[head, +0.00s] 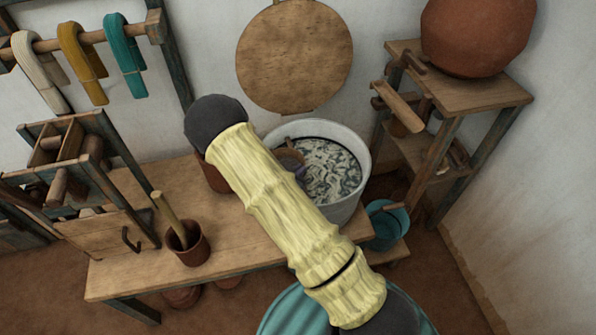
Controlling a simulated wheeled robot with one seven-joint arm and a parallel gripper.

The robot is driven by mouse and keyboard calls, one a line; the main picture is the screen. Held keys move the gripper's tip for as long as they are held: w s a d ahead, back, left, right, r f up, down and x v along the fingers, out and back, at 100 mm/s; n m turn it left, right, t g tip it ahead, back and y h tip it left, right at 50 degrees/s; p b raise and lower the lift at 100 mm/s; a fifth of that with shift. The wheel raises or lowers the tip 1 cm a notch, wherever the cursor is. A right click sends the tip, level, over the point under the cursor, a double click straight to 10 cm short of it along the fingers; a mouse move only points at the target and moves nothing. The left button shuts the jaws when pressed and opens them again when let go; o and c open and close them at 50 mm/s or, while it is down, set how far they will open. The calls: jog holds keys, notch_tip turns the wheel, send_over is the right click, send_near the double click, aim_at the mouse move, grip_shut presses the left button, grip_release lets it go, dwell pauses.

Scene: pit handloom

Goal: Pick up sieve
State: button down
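I cannot clearly make out a sieve. A small brown round rim (291,156) shows at the left inside of the white tub (362,165), partly hidden behind my arm; it may be the sieve, but I cannot tell. A large round wooden disc (294,55) hangs on the back wall above the tub. My arm, in a pale yellow sleeve, crosses the middle of the view from lower right to upper left and ends in a dark joint. My gripper does not show in this view.
The wooden bench (135,268) holds a brown pot (187,250) with a wooden stick, and another pot (212,174) behind my arm. A teal bucket (387,224) stands right of the tub. A wooden stand (475,95) bears a large clay pot (475,35). Yarn hanks (82,62) hang at left.

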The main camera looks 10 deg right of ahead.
notch_tip(320, 180, up, 9)
jog(key=shift+d+f+p, duration=0.1)
jog(key=shift+p, duration=0.2)
jog(key=shift+w, duration=0.1)
dwell(0.5)
